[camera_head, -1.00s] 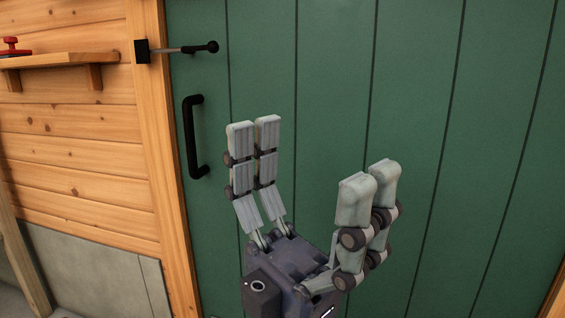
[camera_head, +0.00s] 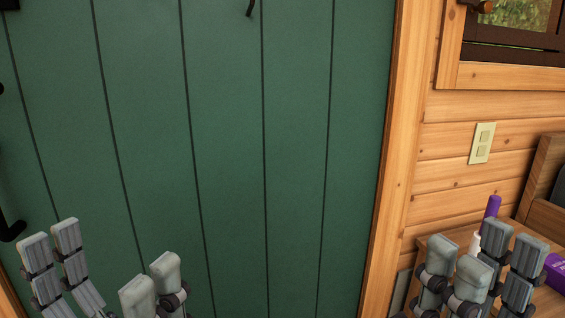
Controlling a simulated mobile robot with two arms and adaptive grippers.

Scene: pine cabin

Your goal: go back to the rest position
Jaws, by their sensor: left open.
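My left gripper (camera_head: 102,265) is at the lower left in front of the green plank door (camera_head: 225,130). Its grey jointed fingers stand upright and wide apart, with only door showing between them. My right gripper (camera_head: 483,258) is at the lower right, in front of a wooden shelf or table. Its fingers point up, with a gap between the two sides, and I see nothing held there. The palms of both grippers are cut off by the bottom edge of the view.
A purple-topped bottle (camera_head: 492,207) and a purple item (camera_head: 557,272) are close behind my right gripper on the wooden surface (camera_head: 543,304). A light switch (camera_head: 482,143) and a window (camera_head: 520,28) are on the pine wall. A black door handle (camera_head: 12,230) shows at the left edge.

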